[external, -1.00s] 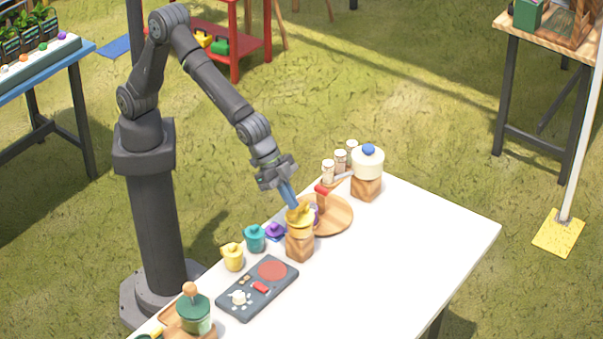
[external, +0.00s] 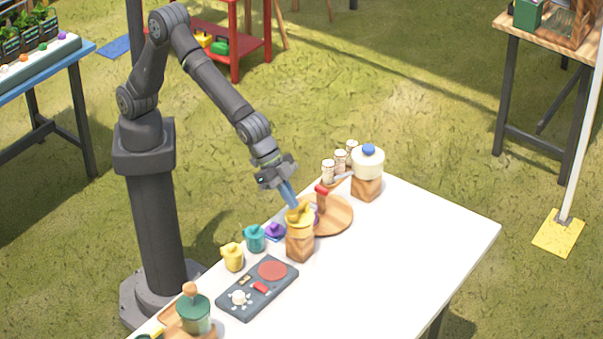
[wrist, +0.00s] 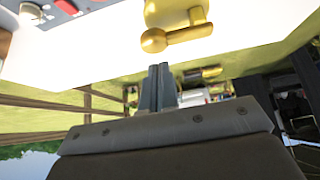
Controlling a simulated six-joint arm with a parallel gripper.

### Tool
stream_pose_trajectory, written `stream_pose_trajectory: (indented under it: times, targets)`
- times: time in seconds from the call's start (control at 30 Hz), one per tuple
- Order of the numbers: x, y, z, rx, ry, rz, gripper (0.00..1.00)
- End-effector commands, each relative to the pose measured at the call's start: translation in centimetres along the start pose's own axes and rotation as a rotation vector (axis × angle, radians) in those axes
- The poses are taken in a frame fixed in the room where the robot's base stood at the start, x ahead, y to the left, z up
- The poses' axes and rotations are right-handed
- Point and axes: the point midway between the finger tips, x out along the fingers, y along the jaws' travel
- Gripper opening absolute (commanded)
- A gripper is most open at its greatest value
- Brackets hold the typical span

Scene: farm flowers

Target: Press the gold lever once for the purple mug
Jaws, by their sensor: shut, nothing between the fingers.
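The gold lever (external: 299,212) sits on top of a gold dispenser with a wooden block base (external: 300,244). In the wrist view the lever (wrist: 185,35) is a gold bar with a round knob at its left end. My gripper (external: 292,205) is shut and empty, its fingertips pointing down beside the lever in the external view. In the wrist view the fingertips (wrist: 158,70) are just below the knob; I cannot tell whether they touch it. A purple thing (external: 316,213), perhaps the purple mug, is mostly hidden behind the dispenser.
A round wooden board (external: 340,217) with a red-topped item lies behind the dispenser. A small purple pot (external: 275,231), a teal pot (external: 254,238) and a yellow pot (external: 232,257) stand left. A dark panel (external: 245,302) lies in front. The table's right side is clear.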

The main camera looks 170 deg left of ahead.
Motion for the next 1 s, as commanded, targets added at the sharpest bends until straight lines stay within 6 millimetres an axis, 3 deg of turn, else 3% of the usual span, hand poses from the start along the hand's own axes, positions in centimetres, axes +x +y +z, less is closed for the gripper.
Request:
stream_pose_trajectory:
  times: [0.53,1.0]
  targets:
    - [-4.3,0.0,-3.0,-0.001,0.002,0.000,0.00]
    - [-4.7,0.0,-3.2,0.000,0.000,0.000,0.00]
